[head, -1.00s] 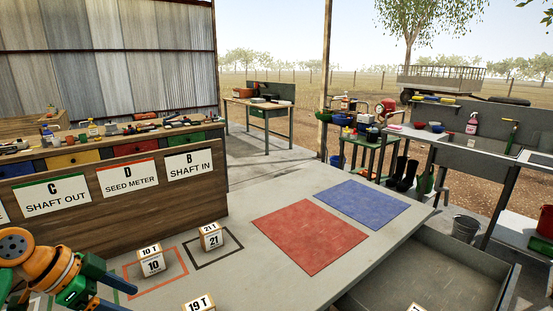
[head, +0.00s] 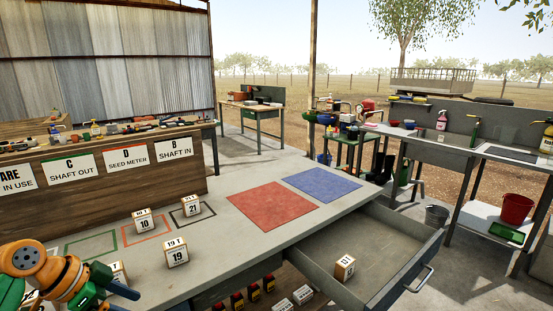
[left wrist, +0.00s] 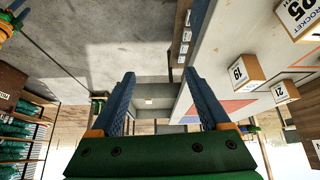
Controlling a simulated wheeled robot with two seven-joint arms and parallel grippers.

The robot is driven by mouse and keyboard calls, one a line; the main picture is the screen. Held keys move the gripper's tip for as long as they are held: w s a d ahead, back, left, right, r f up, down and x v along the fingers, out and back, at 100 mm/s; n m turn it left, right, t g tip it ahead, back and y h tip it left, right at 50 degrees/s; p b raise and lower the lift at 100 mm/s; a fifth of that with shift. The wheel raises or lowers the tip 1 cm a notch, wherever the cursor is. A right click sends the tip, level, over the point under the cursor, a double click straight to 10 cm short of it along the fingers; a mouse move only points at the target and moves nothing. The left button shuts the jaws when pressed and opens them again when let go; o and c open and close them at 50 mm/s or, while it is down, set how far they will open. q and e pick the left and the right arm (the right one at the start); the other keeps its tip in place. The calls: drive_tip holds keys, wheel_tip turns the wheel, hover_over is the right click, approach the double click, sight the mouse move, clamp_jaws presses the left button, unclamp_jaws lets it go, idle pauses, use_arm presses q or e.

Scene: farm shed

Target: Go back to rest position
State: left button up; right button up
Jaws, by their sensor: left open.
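My left gripper (head: 127,299) shows at the lower left of the head view, with its orange and green arm. It is beside the front edge of the workbench (head: 225,240), near the numbered boxes. In the left wrist view its two blue fingers (left wrist: 160,74) are spread apart with nothing between them.
Box 19 (head: 176,253), box 10 (head: 143,220) and box 21 (head: 191,205) stand on the bench. Red (head: 272,206) and blue (head: 324,184) mats lie bare. An open drawer (head: 412,285) juts from the front, holding one box (head: 345,267).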

use_arm(q)
wheel_tip(320, 180, down, 16)
drive_tip(key=w+a+n+y, duration=0.1)
drive_tip(key=w+n+y, duration=0.1)
drive_tip(key=n, duration=0.3)
drive_tip(key=s+f+n+g+y, duration=0.1)
drive_tip(key=s+f, duration=0.3)
drive_tip(key=f, duration=0.4)
drive_tip(key=s+f+n+y, duration=0.15)
drive_tip(key=s+f, duration=0.25)
drive_tip(key=f, duration=0.4)
drive_tip(key=s+d+f, duration=0.3)
drive_tip(key=s+f, duration=0.1)
drive_tip(key=s, duration=0.5)
drive_tip(key=s+d+f+g, duration=0.1)
drive_tip(key=s+d+f, duration=0.2)
drive_tip(key=s, duration=0.7)
drive_tip(key=s+d+f+g, duration=0.1)
drive_tip(key=s+d+f, duration=0.2)
drive_tip(key=s+f, duration=0.4)
drive_tip(key=s, duration=0.2)
drive_tip(key=shift+s+d+f, duration=0.25)
drive_tip(key=shift+s, duration=0.1)
drive_tip(key=shift+y, duration=0.25)
